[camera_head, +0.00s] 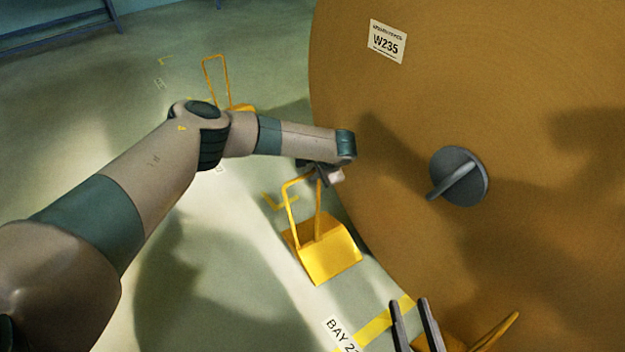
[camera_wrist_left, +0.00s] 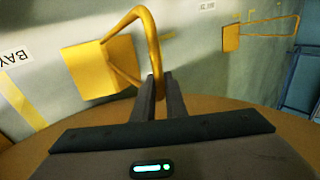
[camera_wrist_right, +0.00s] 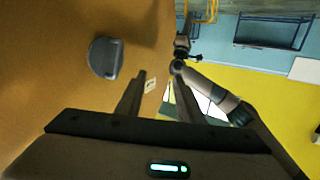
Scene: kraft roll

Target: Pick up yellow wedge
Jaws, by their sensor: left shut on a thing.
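A yellow wedge (camera_head: 330,257) with a tall looped handle is beside the large brown roll (camera_head: 400,150). My left gripper (camera_head: 322,176) is at the top of the handle. In the left wrist view its fingers (camera_wrist_left: 159,88) are close together on the yellow handle bar (camera_wrist_left: 153,45), with the wedge body (camera_wrist_left: 105,65) to the left. I cannot tell whether the wedge touches the floor. My right gripper (camera_head: 416,318) is open and empty near the bottom of the head view. Its spread fingers (camera_wrist_right: 157,90) show in the right wrist view.
The roll has a grey core plug (camera_head: 460,177) and a W235 label (camera_head: 387,41). Another yellow wedge (camera_head: 450,343) is at the bottom, partly hidden by my right gripper. A further one (camera_head: 242,107) stands behind my left arm. A bay label (camera_head: 341,335) and yellow tape mark the floor.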

